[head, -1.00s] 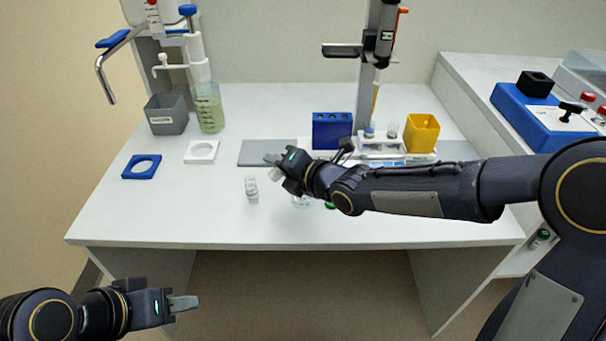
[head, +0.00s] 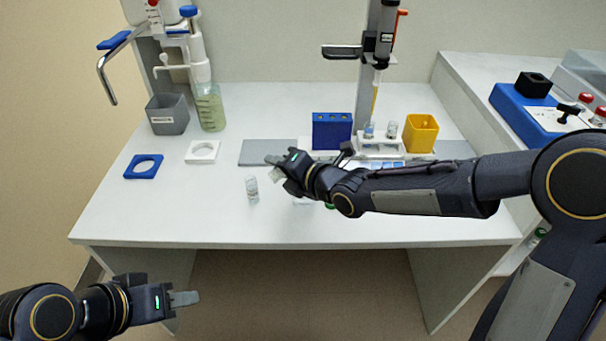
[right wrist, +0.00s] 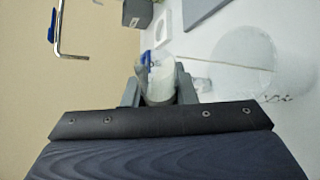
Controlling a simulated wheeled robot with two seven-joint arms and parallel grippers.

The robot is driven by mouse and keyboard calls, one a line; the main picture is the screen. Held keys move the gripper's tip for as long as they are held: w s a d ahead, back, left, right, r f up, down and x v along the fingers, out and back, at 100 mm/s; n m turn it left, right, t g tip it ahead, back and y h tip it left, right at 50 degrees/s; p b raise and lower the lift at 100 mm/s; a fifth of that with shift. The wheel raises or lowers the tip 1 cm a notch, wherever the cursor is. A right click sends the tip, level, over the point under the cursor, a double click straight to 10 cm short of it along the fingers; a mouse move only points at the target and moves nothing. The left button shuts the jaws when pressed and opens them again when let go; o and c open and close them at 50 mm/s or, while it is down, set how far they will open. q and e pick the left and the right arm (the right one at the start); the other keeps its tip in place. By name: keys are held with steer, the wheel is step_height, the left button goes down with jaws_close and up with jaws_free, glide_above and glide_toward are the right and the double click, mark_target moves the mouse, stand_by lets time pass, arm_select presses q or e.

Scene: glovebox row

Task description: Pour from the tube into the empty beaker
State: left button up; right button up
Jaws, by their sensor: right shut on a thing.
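My right gripper (head: 272,162) is shut on a whitish, translucent tube (head: 277,175), held above the front middle of the bench. In the right wrist view the tube (right wrist: 160,82) sits between the two fingers; its contents cannot be made out. A small clear glass vessel (head: 252,190) stands upright just left of and below the gripper in the head view. Another clear glass piece (head: 302,201) is mostly hidden under my right wrist. I cannot tell which is the empty beaker. My left gripper (head: 185,299) is low at front left, away from the bench; its finger opening is unclear.
A blue rack (head: 332,131), a white rack with vials (head: 380,150) and a yellow container (head: 421,133) stand behind my right arm. A grey bin (head: 167,115), a bottle (head: 209,108), a white ring holder (head: 202,152) and a blue one (head: 143,167) are left. The front left bench is clear.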

steer(key=shift+r+m+y+p, duration=0.35)
steer(key=shift+m+p, duration=0.15)
steer(key=shift+p, duration=1.3)
stand_by(0.7)
steer(key=shift+r+m+y, duration=0.2)
steer(key=shift+m+y, duration=0.05)
steer(key=shift+m, duration=0.15)
stand_by(1.6)
